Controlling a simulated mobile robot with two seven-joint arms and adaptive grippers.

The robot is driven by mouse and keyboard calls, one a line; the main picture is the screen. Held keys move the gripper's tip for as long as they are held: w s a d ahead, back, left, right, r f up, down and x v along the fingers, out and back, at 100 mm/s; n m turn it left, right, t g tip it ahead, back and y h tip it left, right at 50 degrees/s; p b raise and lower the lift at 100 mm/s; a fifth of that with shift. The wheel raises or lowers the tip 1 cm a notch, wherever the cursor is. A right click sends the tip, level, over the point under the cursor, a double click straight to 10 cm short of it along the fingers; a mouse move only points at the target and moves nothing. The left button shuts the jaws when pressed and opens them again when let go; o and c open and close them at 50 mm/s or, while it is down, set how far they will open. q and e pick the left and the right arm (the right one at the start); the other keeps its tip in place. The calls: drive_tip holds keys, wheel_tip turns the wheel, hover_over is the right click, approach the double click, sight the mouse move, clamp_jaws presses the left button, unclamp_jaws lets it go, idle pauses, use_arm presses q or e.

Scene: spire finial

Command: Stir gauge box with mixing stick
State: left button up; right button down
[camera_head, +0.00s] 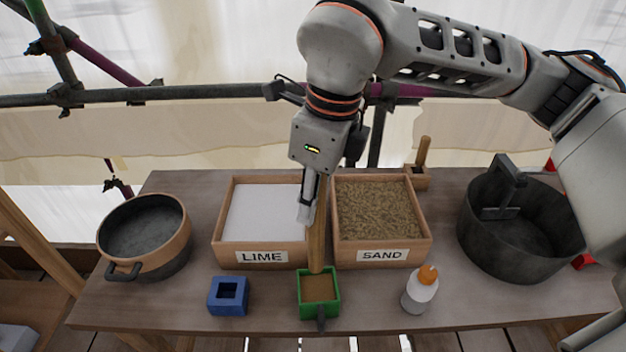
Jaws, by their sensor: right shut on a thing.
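The gauge box is the small green open box (305,306) at the front middle of the table, with brown material inside. The mixing stick (317,238) is a wooden rod standing nearly upright, its lower end in the green box. My right gripper (308,205) points down above the box, between the lime and sand trays, and is shut on the upper part of the stick. Its fingers partly hide the stick's top. My left gripper is not in view.
A lime tray (260,257) and a sand tray (384,255) stand just behind the green box. A blue block (228,308) is left of it, a white bottle with orange cap (420,291) right. A round pan (146,272) and black bucket (515,240) stand at the sides.

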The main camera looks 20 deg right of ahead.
sight(313, 250)
wheel_tip(313, 250, down, 11)
drive_tip(key=b, duration=0.5)
drive_tip(key=shift+s+d+b, duration=0.15)
drive_tip(key=shift+b, duration=0.25)
drive_tip(key=shift+f+b, duration=0.35)
drive_tip(key=shift+f, duration=0.4)
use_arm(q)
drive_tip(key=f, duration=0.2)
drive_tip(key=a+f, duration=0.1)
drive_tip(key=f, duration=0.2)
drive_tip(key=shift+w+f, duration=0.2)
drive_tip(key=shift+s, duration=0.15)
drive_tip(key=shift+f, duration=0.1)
